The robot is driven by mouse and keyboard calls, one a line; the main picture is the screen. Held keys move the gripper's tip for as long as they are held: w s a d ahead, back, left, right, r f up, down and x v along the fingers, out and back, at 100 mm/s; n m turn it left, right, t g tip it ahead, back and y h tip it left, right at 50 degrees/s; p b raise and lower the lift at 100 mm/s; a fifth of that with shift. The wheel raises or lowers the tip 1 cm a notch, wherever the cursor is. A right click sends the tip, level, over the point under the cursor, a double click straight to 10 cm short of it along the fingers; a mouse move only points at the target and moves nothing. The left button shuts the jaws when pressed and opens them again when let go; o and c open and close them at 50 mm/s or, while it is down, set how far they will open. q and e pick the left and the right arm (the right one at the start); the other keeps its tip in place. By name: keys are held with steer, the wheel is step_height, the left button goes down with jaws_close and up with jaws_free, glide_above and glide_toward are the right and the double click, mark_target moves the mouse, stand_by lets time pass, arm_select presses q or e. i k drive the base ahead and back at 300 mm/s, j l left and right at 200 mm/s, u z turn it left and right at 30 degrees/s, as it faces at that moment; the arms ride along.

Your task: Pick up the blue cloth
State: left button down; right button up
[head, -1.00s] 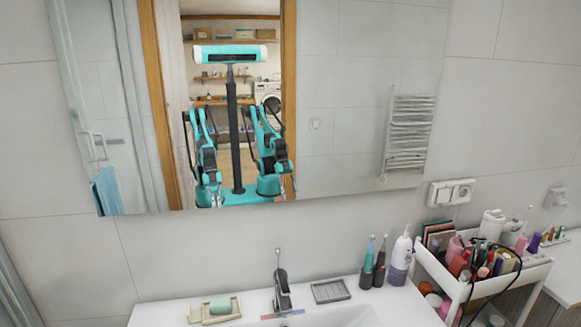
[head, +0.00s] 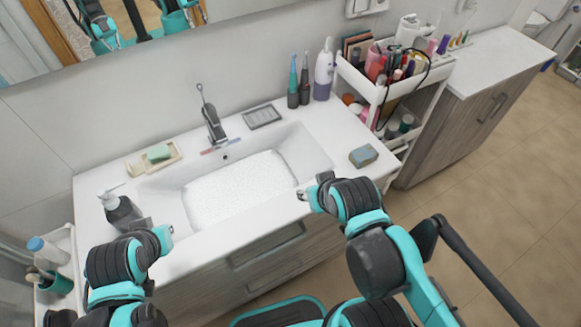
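A small blue-grey block (head: 363,155) with a tan side lies on the right of the white sink counter. I cannot tell whether it is a folded cloth or a sponge. No other blue cloth shows clearly now. My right gripper (head: 309,191) is over the counter's front edge, left of the block and apart from it. My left gripper (head: 165,238) is at the counter's front left, close to a dark pump bottle (head: 122,210). Neither visibly holds anything. Their finger gaps are too small to judge.
The sink (head: 240,190) holds white foam or water. A faucet (head: 213,122), soap dish (head: 153,158), grey tray (head: 262,116) and electric toothbrushes (head: 293,88) stand behind. A full cosmetics cart (head: 400,90) is at the right. The counter around the block is clear.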

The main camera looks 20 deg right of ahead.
mark_target(361, 156)
steer(key=l+z, duration=0.1)
steer(key=l, duration=0.5)
steer(key=i+l, duration=0.1)
steer(key=l, duration=0.5)
steer(key=i+l+z, duration=0.15)
steer(key=l, duration=0.45)
steer(key=k, duration=0.05)
